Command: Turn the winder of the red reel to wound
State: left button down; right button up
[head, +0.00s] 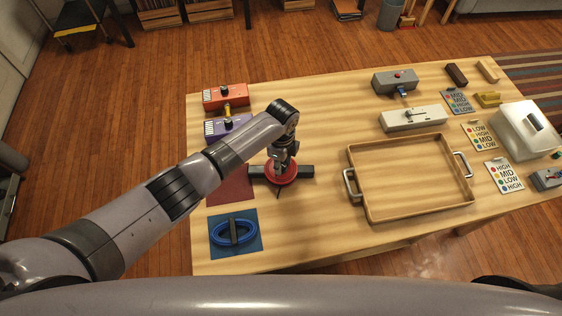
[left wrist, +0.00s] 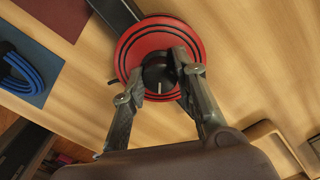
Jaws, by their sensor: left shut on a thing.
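The red reel (head: 284,174) sits on a dark bar-shaped base (head: 304,171) on the table, left of the wooden tray. In the left wrist view the reel (left wrist: 192,40) is a red disc with dark rings. Its black round winder (left wrist: 158,74) with a pale mark is at the centre. My left gripper (head: 283,158) points down over the reel. Its two fingers (left wrist: 160,78) are shut on the winder, one on each side. My right gripper is not in view.
A wooden tray (head: 354,190) with metal handles stands to the right. A blue coil (head: 233,232) lies on a blue mat (head: 250,248); a dark red mat (head: 227,190) is behind it. Orange (head: 238,98) and purple (head: 216,137) boxes stand at the back left.

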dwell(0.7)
pick_arm(q)
jog(key=c, duration=1.3)
grip_release()
notch_tip(320, 180, up, 12)
jog(key=shift+r, duration=0.1)
